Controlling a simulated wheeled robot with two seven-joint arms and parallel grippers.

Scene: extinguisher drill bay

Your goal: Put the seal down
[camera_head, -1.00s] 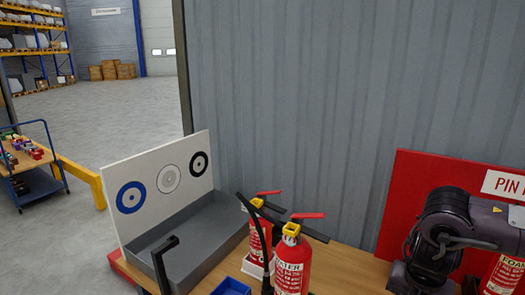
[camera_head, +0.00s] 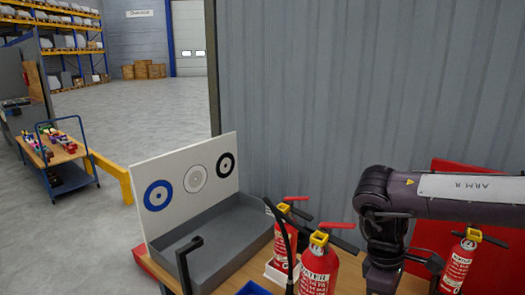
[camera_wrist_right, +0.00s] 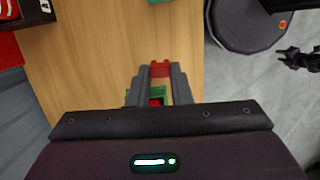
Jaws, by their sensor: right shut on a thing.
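In the right wrist view, my right gripper (camera_wrist_right: 160,75) is shut on a small red piece (camera_wrist_right: 160,67), which I take for the seal. The piece shows between the fingertips, over the wooden table top (camera_wrist_right: 85,70). A bit of green shows between the fingers, closer to the palm; I cannot tell what it belongs to. Whether the red piece touches the table is unclear. In the head view my right arm comes in from the right and its gripper is out of the frame. My left gripper is in neither view.
Red extinguishers stand on the table: one in front (camera_head: 318,272), one behind it (camera_head: 280,245), one right of my arm (camera_head: 458,266). A grey tray (camera_head: 225,232) sits before a target board (camera_head: 160,172). A blue bin (camera_head: 253,288) is at the lower edge.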

